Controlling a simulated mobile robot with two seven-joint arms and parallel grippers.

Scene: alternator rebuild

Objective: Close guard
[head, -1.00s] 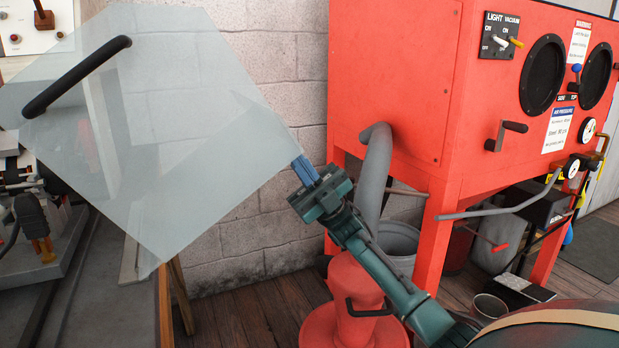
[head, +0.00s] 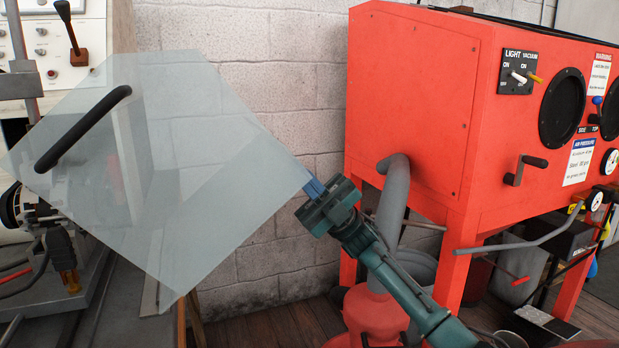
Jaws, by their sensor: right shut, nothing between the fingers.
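The guard (head: 205,165) is a clear, slightly frosted flat panel, tilted and raised on the left of the head view. A black bar handle (head: 84,128) is fixed on its left part. My right gripper (head: 314,188) is shut, with its blue fingertips at the panel's right corner. The fingers hold nothing; whether they touch the panel edge, I cannot tell. My left gripper is out of view.
A machine (head: 50,270) with a black and orange-handled part sits at the lower left, partly behind the panel. A red blast cabinet (head: 415,95) with a grey hose (head: 392,205) stands at the right. A block wall (head: 260,60) is behind.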

